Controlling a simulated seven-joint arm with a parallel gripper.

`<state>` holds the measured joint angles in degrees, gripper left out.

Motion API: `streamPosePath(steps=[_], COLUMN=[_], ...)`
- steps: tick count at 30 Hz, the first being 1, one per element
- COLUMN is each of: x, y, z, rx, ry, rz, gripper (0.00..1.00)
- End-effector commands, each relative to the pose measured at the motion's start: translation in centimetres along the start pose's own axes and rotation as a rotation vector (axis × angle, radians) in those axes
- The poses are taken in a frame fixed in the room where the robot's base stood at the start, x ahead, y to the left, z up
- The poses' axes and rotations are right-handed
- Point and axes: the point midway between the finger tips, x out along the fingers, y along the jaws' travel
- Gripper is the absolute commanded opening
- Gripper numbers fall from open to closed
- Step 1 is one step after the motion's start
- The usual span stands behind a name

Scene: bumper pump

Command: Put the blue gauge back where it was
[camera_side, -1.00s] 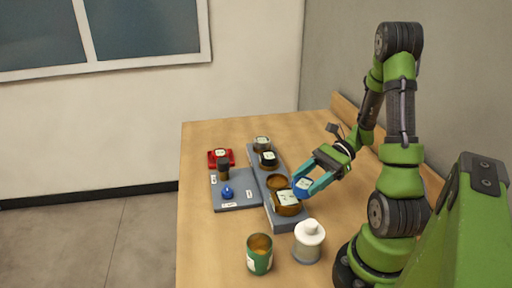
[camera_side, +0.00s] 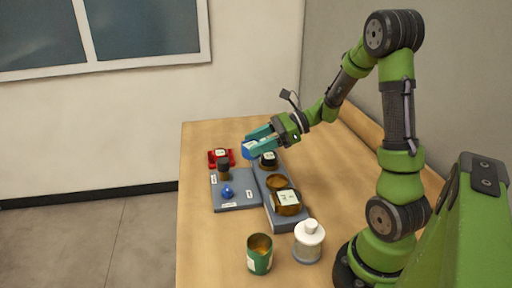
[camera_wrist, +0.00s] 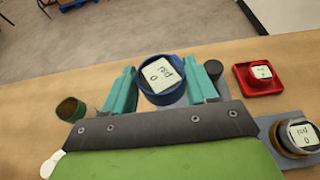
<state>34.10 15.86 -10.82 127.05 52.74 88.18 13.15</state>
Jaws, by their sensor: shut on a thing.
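The blue gauge (camera_side: 249,150) is between the teal fingers of my gripper (camera_side: 258,143), held above the far end of the grey rail (camera_side: 285,223). In the wrist view the blue gauge (camera_wrist: 163,80), with a white "psi 0" face, sits between both fingertips. On the rail, the dark-rimmed gauge (camera_side: 268,160) is just below and right of my gripper. A brown round socket or ring (camera_side: 276,182) with no gauge face showing is mid-rail, and a brass gauge (camera_side: 287,201) is at the near end. My gripper hides the rail's far end.
A grey plate (camera_side: 240,203) left of the rail carries a black knob (camera_side: 223,167) and a blue knob (camera_side: 227,192). A red gauge (camera_side: 220,156) is behind it. A green can (camera_side: 260,254) and white bottle (camera_side: 308,241) stand in front. The table's right side is clear.

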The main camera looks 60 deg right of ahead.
Motion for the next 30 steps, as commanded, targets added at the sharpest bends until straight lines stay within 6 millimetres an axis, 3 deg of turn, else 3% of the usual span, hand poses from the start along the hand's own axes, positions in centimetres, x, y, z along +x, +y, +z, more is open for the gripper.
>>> streamPosePath(steps=[1, 3, 6, 10, 16, 22, 30], x=[1.6, 3.2, 5.1, 6.6, 6.7, 5.2, 7.0], y=[0.1, 0.3, 1.2, 2.7, 3.4, 3.4, 7.2], z=[2.1, 4.2, 6.5, 7.8, 9.5, 12.9, 10.6], rx=[-0.018, -0.023, -0.037, -0.056, -0.068, -0.070, -0.158], ry=[-0.002, -0.003, -0.002, 0.000, -0.002, -0.003, 0.003], rz=[0.018, 0.037, 0.079, 0.136, 0.158, 0.157, 0.405], gripper=[0.17, 0.17, 0.17, 0.17, 0.17, 0.17, 0.17])
